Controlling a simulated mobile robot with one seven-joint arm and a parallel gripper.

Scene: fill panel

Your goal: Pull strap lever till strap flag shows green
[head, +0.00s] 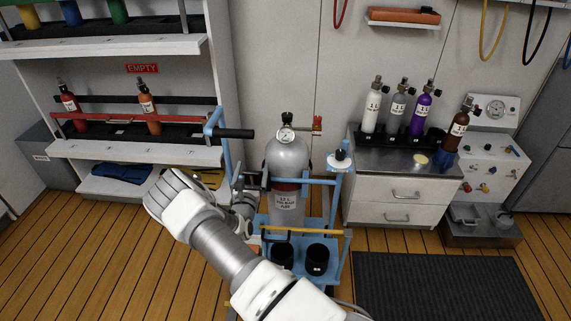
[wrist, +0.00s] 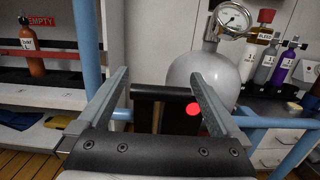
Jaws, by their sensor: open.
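In the wrist view the grey cylinder (wrist: 200,70) is just ahead and right. A round red flag (wrist: 193,109) shows near the right finger; no green is visible. A dark horizontal bar (wrist: 158,93), which looks like the strap lever, lies across the space between the fingers, in front of a black plate. My gripper (wrist: 158,76) is open around this area, with nothing clearly held. In the head view my gripper (head: 251,184) is left of the cylinder, partly hidden by my wrist.
The trolley's blue post and black handle (head: 235,133) rise at my gripper's left. Empty black cups (head: 317,259) sit on the trolley's front. A shelf (head: 150,152) stands left; a cabinet (head: 398,190) with several small bottles stands right. A dark mat (head: 440,287) lies front right.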

